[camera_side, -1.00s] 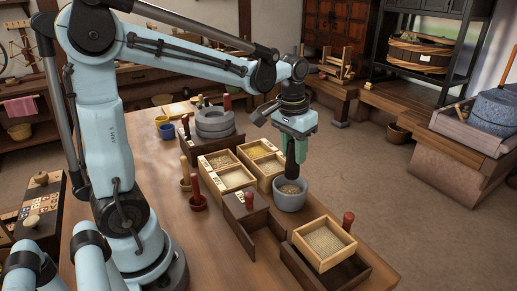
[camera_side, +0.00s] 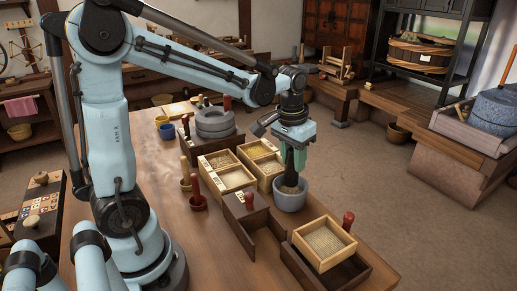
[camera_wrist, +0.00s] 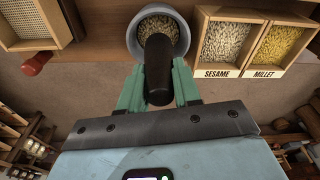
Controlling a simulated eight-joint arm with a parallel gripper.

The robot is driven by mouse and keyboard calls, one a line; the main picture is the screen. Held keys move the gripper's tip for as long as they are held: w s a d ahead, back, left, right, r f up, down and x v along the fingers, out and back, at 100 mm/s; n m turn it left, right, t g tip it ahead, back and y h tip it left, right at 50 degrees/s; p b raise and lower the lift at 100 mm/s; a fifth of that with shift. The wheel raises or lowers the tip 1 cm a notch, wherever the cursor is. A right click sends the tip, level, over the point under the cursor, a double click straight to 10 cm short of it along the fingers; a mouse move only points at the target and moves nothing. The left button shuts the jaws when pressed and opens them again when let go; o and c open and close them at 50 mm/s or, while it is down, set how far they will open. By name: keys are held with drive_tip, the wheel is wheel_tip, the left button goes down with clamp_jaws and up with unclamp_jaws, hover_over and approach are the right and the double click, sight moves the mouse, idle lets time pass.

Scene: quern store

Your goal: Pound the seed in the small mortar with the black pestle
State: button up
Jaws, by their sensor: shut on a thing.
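My gripper (camera_side: 295,148) is shut on the black pestle (camera_side: 290,172), holding it nearly upright over the small grey mortar (camera_side: 289,202). The pestle's lower end is inside the mortar's mouth, down at the seed as far as the side view shows. In the wrist view the pestle (camera_wrist: 158,72) stands between the green fingers of my gripper (camera_wrist: 158,88). Pale seed (camera_wrist: 160,22) shows in the mortar (camera_wrist: 183,40) around the pestle. The pestle's tip is hidden, so I cannot tell how deep it sits.
Boxes labelled sesame (camera_wrist: 218,73) and millet (camera_wrist: 266,73) stand close beside the mortar. Red (camera_side: 196,188) and tan (camera_side: 184,168) pestles stand in small cups to the left. A grey quern (camera_side: 214,122) stands behind.

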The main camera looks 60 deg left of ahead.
sight(292, 174)
drive_tip(key=shift+f, duration=2.25)
drive_tip(key=shift+f, duration=0.25)
drive_tip(key=shift+r, duration=2.4)
drive_tip(key=shift+f, duration=2.15)
drive_tip(key=shift+f, duration=0.25)
drive_tip(key=shift+r, duration=2.45)
drive_tip(key=shift+f, duration=0.1)
